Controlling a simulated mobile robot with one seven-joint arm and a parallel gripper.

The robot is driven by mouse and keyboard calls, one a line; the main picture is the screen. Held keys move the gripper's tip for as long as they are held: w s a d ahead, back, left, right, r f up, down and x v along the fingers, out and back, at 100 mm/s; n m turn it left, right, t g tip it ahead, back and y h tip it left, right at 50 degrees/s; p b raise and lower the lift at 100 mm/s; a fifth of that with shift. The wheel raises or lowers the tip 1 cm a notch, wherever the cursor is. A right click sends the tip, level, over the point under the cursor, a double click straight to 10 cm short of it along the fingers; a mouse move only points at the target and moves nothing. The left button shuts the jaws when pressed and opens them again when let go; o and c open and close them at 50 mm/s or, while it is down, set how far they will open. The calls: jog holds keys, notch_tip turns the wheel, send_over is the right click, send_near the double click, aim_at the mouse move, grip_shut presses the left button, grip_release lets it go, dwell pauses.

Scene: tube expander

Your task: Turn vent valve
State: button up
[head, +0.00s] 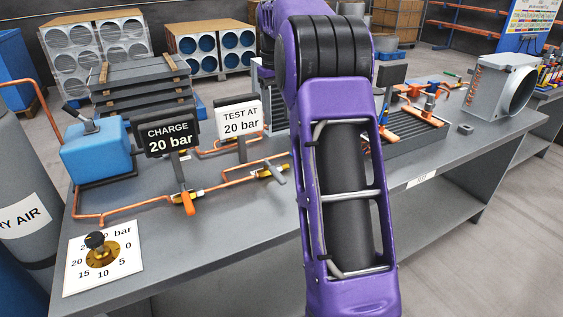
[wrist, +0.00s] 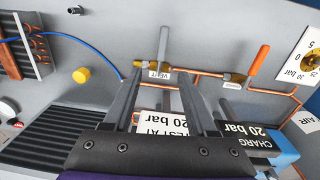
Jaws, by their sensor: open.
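The vent valve (wrist: 163,46) shows in the wrist view as a brass body with a grey lever pointing up the picture, beside a small white label reading VENT. It also shows in the head view (head: 275,173), just left of my purple arm. My gripper (wrist: 159,74) is open, its two dark fingers spread on either side of the valve in the picture, with nothing held. The gap in depth between the fingers and the lever cannot be told. In the head view my arm hides the gripper.
A valve with an orange handle (wrist: 259,60) sits on the same copper pipe. The CHARGE sign (head: 168,137) and TEST AT sign (head: 240,121) stand close by. A blue pump (head: 97,150) and a gauge (head: 102,254) are at the bench's left. Bare bench lies in front of the pipe.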

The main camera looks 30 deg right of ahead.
aim_at(278, 173)
notch_tip(278, 173, down, 18)
jog(key=b, duration=0.3)
jog(key=shift+f, duration=0.15)
grip_shut()
dwell(0.4)
dwell(1.1)
